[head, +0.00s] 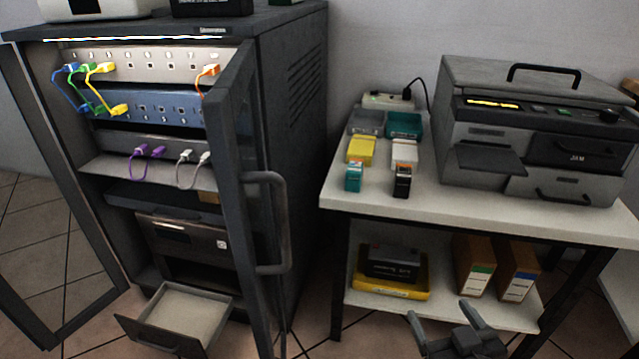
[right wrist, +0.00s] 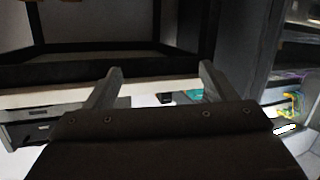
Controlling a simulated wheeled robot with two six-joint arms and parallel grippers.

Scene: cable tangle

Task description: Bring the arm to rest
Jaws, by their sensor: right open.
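My right gripper (head: 445,322) is at the bottom of the head view, in front of the white table's lower shelf. Its two fingers are apart with nothing between them, and it touches nothing that I can see. In the right wrist view the same open fingers (right wrist: 158,82) show, with the table edge and small items beyond them. My left gripper is in neither view. The cables, blue, green, yellow, orange, purple and white, are plugged into the panels of the open rack cabinet (head: 290,100) at the left; the yellow cable (head: 104,90) hangs between two panels.
The white table (head: 450,212) holds a grey printer-like machine (head: 535,130), small bins and several small coloured boxes. Its lower shelf carries a yellow tray (head: 390,288) and two brown binders. The cabinet door (head: 240,200) stands open, and a drawer (head: 185,312) is pulled out low down.

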